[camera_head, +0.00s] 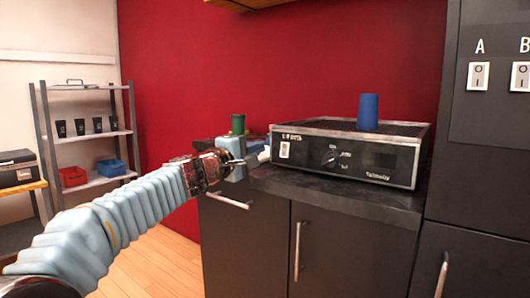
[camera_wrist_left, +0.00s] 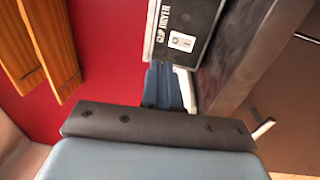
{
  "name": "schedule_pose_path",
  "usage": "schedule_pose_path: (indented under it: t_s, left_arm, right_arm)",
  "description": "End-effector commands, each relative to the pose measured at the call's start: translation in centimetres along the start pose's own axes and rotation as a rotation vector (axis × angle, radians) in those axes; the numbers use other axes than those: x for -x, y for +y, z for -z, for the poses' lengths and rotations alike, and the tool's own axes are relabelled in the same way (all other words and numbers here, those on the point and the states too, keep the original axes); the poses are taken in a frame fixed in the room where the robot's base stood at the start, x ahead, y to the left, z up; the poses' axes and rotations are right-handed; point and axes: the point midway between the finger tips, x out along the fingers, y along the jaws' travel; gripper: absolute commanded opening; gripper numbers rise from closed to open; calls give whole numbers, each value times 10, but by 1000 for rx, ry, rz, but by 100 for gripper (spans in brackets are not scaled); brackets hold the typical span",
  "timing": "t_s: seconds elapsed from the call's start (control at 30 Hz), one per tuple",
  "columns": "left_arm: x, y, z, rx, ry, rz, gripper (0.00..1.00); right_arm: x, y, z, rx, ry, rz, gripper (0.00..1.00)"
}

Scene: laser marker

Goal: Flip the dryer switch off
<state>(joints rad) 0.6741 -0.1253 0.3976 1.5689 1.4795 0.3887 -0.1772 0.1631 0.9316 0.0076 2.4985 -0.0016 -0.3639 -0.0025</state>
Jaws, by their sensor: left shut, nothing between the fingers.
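The dryer (camera_head: 345,157) is a black box with a knob and a dark display, standing on the dark counter. Its white rocker switch (camera_head: 284,150) is at the left end of the front face. In the left wrist view the switch (camera_wrist_left: 181,41) sits beside the "CUP DRYER" lettering, beyond the fingers. My left gripper (camera_head: 243,161) is shut and empty, left of the dryer's front left corner and apart from the switch. Its fingers (camera_wrist_left: 165,86) show in the left wrist view. Which side of the rocker is pressed is too small to tell. My right gripper is not in view.
A blue cup (camera_head: 368,110) stands on the dryer. A green object (camera_head: 238,124) is behind my left gripper. Cabinets with handles lie below the counter (camera_head: 335,190). A dark panel with switches A (camera_head: 479,76) and B (camera_head: 520,76) is at right. A shelf (camera_head: 91,137) stands at left.

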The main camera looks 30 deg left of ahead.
Motion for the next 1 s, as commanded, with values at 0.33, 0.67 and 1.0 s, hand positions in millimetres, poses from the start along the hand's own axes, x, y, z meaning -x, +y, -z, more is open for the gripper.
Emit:
schedule_pose_path:
  t_s: [0.33, 0.67, 1.0]
  left_arm:
    - [40, 10, 0, 1, -1, 0, 0]
    - [41, 10, 0, 1, 0, 0, 0]
    - [41, 10, 0, 1, 0, 0, 0]
  right_arm:
    - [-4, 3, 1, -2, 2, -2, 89]
    - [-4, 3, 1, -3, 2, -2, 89]
    - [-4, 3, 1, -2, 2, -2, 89]
